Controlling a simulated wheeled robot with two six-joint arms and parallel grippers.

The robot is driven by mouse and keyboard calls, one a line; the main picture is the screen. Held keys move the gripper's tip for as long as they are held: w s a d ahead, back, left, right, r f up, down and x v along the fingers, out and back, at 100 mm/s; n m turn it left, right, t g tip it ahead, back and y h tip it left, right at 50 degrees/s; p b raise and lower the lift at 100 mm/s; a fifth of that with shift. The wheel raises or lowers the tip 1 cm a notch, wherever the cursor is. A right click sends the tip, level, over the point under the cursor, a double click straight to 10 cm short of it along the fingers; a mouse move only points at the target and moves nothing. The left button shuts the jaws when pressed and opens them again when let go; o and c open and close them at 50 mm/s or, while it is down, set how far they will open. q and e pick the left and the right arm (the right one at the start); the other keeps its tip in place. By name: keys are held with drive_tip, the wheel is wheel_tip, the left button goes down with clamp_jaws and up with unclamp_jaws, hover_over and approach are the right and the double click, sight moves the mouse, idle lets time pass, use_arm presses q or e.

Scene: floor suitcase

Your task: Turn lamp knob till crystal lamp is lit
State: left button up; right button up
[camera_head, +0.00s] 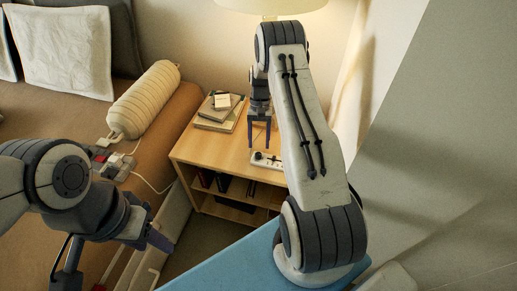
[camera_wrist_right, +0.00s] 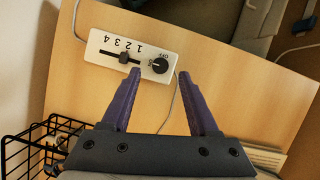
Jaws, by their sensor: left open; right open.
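A white control box (camera_head: 262,158) lies on the wooden nightstand. In the right wrist view the box (camera_wrist_right: 97,46) carries a slider (camera_wrist_right: 124,57) beside the numbers 1 to 4 and a round black knob (camera_wrist_right: 160,66) at its right end. My right gripper (camera_head: 260,147) points down over the nightstand, open and empty. In the wrist view the knob shows between the right fingertips (camera_wrist_right: 156,75); I cannot tell whether they touch it. A cream lampshade (camera_head: 270,4) is cut off at the top edge; the crystal lamp cannot be made out. My left gripper (camera_head: 157,240) is open near the bed's side.
Books (camera_head: 216,116) are stacked on the nightstand (camera_head: 196,149), with more on its shelves. A black wire basket (camera_wrist_right: 42,145) stands at lower left in the wrist view. A bed (camera_head: 50,110) with pillows is at left; a wall is at right. A cord runs from the control box.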

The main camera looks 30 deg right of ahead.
drive_tip(key=v, duration=0.6)
drive_tip(key=shift+r, duration=0.35)
drive_tip(key=s+a+r+n+t+h+p, duration=0.1)
drive_tip(key=s+a+r+n+p, duration=0.25)
drive_tip(key=a+r, duration=0.8)
drive_tip(key=s+a+r+n+t+h+p, duration=0.1)
drive_tip(key=s+a+r+n+p, duration=0.25)
drive_tip(key=a+r, duration=0.75)
drive_tip(key=s+a+r+n+t+p, duration=0.1)
drive_tip(key=s+a+r+n+p, duration=0.1)
drive_tip(key=s, duration=0.9)
drive_tip(key=s+a+r+n+p, duration=0.2)
drive_tip(key=s+a+r+n, duration=0.3)
drive_tip(key=s, duration=0.5)
drive_tip(key=shift+s+a+n+t+p, duration=0.3)
drive_tip(key=shift+s+a+t, duration=0.1)
drive_tip(key=shift+a, duration=0.15)
